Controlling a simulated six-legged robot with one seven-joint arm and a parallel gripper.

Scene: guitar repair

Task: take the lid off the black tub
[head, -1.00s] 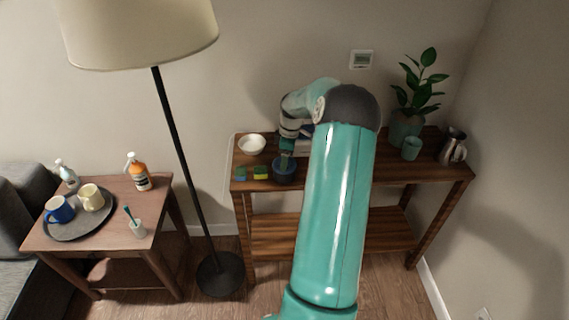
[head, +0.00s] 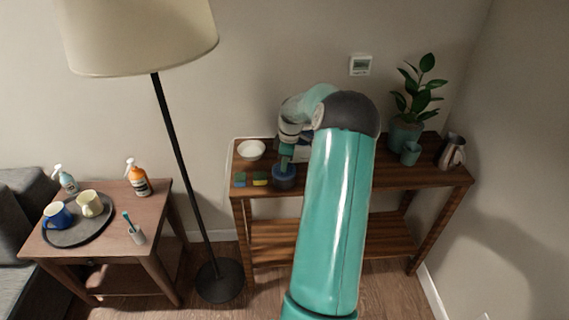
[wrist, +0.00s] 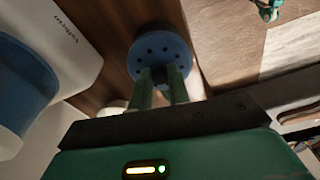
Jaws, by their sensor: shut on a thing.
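A small, round, dark tub (head: 283,184) stands near the front edge of the wooden shelf table, left of my arm. It looks dark blue rather than plain black. My gripper (head: 286,164) points down at its top from above. In the wrist view, a round blue lid (wrist: 160,52) with several dark holes lies at the fingertips. My gripper (wrist: 158,76) is shut on it, the two fingers close together at its near edge. The tub's body is hidden behind the lid there. I cannot tell whether the lid is apart from the tub.
A white bowl (head: 251,150) and two small sponge-like blocks (head: 260,180) sit left of the tub. A plant (head: 407,130), a teal cup (head: 410,153) and a metal pitcher (head: 452,152) stand at the right. A floor lamp (head: 178,150) and a side table (head: 150,215) are further left.

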